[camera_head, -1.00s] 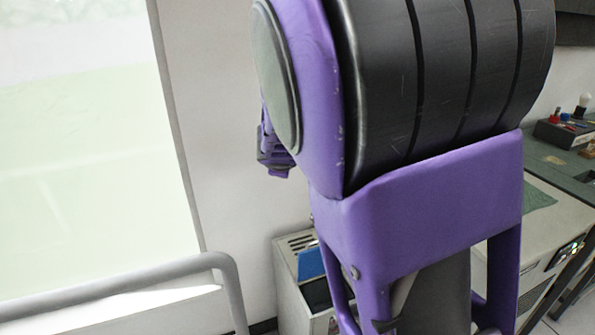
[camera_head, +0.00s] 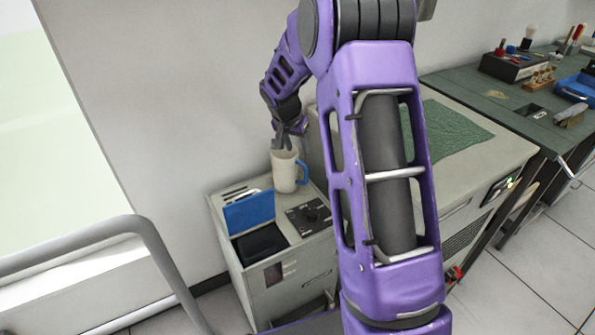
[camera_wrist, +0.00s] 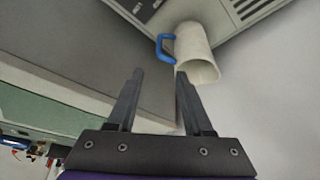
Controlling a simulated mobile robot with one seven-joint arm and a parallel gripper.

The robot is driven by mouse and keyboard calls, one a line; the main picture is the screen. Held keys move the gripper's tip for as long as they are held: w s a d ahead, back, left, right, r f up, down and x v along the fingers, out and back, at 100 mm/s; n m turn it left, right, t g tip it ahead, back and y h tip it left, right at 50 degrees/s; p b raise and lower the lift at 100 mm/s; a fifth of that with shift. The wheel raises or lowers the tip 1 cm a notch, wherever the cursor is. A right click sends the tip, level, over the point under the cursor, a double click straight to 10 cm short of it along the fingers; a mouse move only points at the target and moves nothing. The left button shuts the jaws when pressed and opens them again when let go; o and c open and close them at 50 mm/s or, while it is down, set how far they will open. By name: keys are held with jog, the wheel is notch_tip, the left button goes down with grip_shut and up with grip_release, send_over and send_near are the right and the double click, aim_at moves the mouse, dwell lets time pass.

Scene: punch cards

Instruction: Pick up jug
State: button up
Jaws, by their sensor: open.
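The jug is a cream-white cylinder with a blue handle. In the head view the jug (camera_head: 284,172) stands upright on top of the grey cabinet (camera_head: 262,268), near the wall, with its handle on the right. My gripper (camera_head: 285,140) is just above and behind its rim; the fingertips are partly hard to make out there. In the wrist view the jug (camera_wrist: 197,55) lies beyond the fingertips, right of centre, its open rim towards me. My gripper (camera_wrist: 159,78) is open and empty. The right finger's tip is close to the rim; I cannot tell whether they touch.
The cabinet top has a blue flap (camera_head: 249,212), a dark recess and a knob panel (camera_head: 309,216). A larger beige machine with a green cloth (camera_head: 450,133) stands to the right. A grey rail (camera_head: 100,237) is at the left. The workbench at the right holds tools.

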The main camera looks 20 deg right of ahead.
aim_at(306, 173)
jog(key=b+x, duration=0.1)
jog(key=x, duration=1.6)
jog(key=shift+f, duration=0.4)
grip_shut()
jog(key=shift+r, duration=0.15)
dwell(0.5)
